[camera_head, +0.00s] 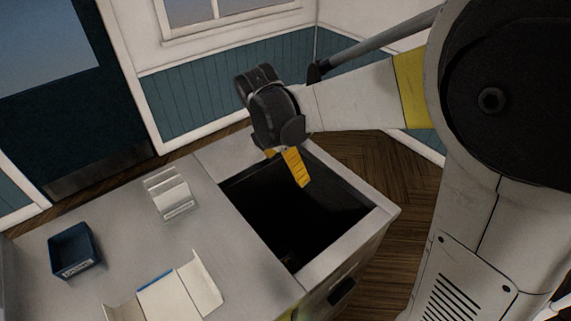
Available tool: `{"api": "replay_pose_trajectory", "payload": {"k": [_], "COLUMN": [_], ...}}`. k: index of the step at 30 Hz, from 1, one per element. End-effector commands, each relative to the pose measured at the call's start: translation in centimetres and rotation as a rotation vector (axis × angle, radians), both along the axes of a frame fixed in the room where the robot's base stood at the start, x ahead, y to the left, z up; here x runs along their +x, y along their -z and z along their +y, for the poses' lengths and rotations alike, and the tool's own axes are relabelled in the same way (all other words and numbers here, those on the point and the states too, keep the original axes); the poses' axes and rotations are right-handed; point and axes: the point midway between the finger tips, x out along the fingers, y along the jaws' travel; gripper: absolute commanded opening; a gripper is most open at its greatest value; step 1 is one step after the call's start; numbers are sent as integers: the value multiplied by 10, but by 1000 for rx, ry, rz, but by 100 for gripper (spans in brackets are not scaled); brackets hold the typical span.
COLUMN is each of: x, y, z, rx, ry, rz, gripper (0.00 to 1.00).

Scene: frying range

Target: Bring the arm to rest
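My gripper (284,162) hangs from my arm above the back edge of a dark, square fryer well (330,205) set in the counter. Its yellow fingers point down. The near finger shows in full, and only a small piece of the other shows to its left, with a gap between them. I see nothing held between them. My arm reaches in from the right of the picture, its pale links raised above the counter.
On the grey counter (115,235) stand a small blue bin (75,250), a white slotted rack (172,196) and a pale open tray (190,292). Wooden floor (400,225) lies to the right.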

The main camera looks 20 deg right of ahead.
Motion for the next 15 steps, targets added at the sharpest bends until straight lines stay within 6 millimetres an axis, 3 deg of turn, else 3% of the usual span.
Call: {"api": "replay_pose_trajectory", "payload": {"k": [11,15], "x": [0,-10], "y": [0,-5], "z": [0,-5], "rx": [1,31], "ry": [4,99], "rz": [-2,-51], "gripper": [92,92]}}
